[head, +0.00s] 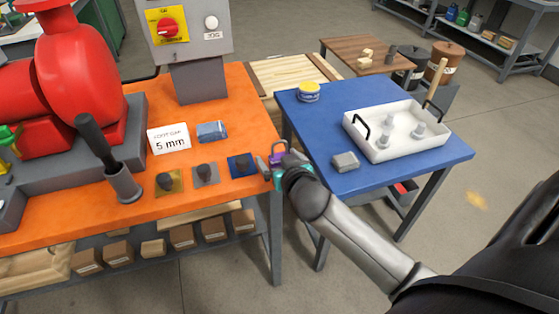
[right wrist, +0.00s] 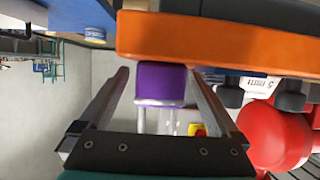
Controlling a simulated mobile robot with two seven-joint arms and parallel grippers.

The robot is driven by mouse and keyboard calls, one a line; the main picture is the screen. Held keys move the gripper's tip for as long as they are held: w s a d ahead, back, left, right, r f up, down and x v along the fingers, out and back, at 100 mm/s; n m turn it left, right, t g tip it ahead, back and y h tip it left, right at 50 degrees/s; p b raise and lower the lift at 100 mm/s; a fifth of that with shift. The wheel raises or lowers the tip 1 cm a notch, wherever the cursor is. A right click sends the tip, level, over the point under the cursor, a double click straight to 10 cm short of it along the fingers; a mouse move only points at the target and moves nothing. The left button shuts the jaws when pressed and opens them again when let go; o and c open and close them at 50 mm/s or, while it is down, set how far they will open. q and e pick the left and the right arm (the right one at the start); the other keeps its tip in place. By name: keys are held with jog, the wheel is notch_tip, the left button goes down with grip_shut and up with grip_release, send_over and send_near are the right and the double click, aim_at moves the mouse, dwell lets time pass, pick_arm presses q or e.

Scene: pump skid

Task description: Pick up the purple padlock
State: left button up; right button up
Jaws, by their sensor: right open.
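The purple padlock (head: 276,158) is small in the head view, at the right edge of the orange bench and partly hidden by my right gripper. In the right wrist view the padlock (right wrist: 160,82) shows a purple body and a pale metal shackle. It lies between the two spread fingers, with a gap on each side. My right gripper (head: 271,167) is open, at the bench's right edge; its fingers also show in the right wrist view (right wrist: 160,95). My left gripper is not in view.
The orange bench (head: 225,205) holds a red pump (head: 75,70), a grey switch box (head: 190,30), a "5 mm" card (head: 168,138) and several coloured plates with dark knobs. A blue table (head: 300,115) at right holds a white tray (head: 355,138) and a grey block (head: 345,162).

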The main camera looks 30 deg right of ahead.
aim_at(278, 153)
grip_shut()
dwell(0.8)
jog(key=shift+r, duration=0.1)
notch_tip(278, 153, up, 20)
jog(key=p, duration=0.7)
